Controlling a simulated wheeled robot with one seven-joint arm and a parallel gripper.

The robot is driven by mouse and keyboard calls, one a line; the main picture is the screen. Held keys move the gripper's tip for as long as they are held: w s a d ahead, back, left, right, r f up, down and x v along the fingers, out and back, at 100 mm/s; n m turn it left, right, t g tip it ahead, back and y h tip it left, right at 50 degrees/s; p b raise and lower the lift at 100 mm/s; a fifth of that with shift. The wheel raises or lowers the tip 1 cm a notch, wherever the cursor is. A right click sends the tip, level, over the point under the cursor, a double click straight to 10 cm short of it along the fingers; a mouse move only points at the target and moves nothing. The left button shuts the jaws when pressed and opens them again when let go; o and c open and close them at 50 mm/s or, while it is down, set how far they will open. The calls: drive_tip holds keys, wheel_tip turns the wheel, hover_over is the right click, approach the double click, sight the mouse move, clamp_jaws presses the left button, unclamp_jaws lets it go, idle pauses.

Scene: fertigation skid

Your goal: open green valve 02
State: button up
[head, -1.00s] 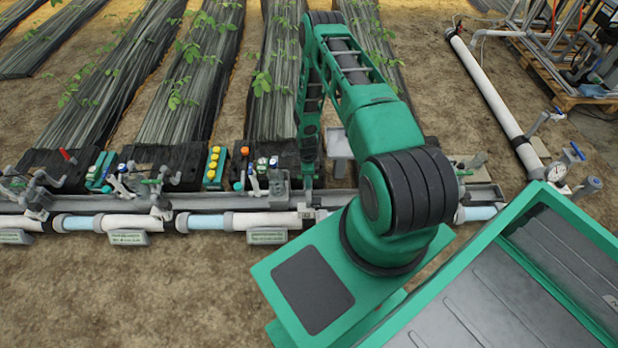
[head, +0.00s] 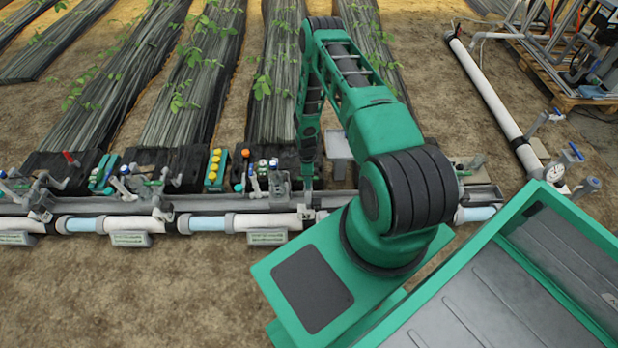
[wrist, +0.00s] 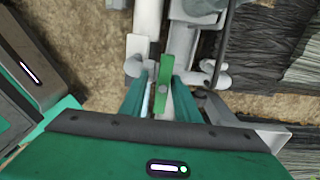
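A green valve handle (wrist: 164,76) shows in the wrist view, on grey and white pipe fittings (wrist: 145,30). My gripper (wrist: 163,82) is open, with one teal finger on each side of the handle. I cannot tell whether either finger touches it. In the head view my gripper (head: 307,185) points down at the pipe line, just right of a small valve group. The handle under it is mostly hidden there by my arm. Small labels (head: 267,237) sit along the pipe, but their writing is too small to read, so I cannot confirm the number 02.
Another green-handled valve (head: 154,183) and a red-handled valve (head: 71,159) stand farther left on the line. A block with yellow caps (head: 215,168) stands behind the pipe (head: 265,222). A thick white pipe (head: 490,95) lies at the right. Bare soil in front is clear.

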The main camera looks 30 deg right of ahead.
drive_tip(key=shift+d+f, duration=0.5)
drive_tip(key=shift+f, duration=0.4)
drive_tip(key=s, duration=0.1)
drive_tip(key=s+a, duration=0.1)
drive_tip(key=s, duration=0.1)
drive_tip(key=shift+a+f, duration=0.1)
drive_tip(key=shift+f, duration=0.1)
drive_tip(key=w, duration=0.1)
drive_tip(key=w+r, duration=0.1)
drive_tip(key=w+d, duration=0.1)
drive_tip(key=w, duration=0.1)
drive_tip(key=shift+r, duration=0.15)
drive_tip(key=shift+c, duration=0.5)
drive_tip(key=shift+w+r, duration=0.15)
drive_tip(key=shift+w, duration=0.05)
drive_tip(key=shift+d+r, duration=0.15)
drive_tip(key=shift+r, duration=0.5)
drive_tip(key=shift+o, duration=0.5)
drive_tip(key=shift+w+r, duration=0.2)
drive_tip(key=shift+r, duration=0.05)
drive_tip(key=shift+w, duration=0.2)
drive_tip(key=shift+s+r, duration=0.2)
drive_tip(key=shift+r, duration=0.3)
drive_tip(key=shift+s+r, duration=0.15)
drive_tip(key=shift+r, duration=0.35)
drive_tip(key=shift+s+a+r, duration=0.15)
drive_tip(key=shift+a+r, duration=0.05)
drive_tip(key=shift+r, duration=0.1)
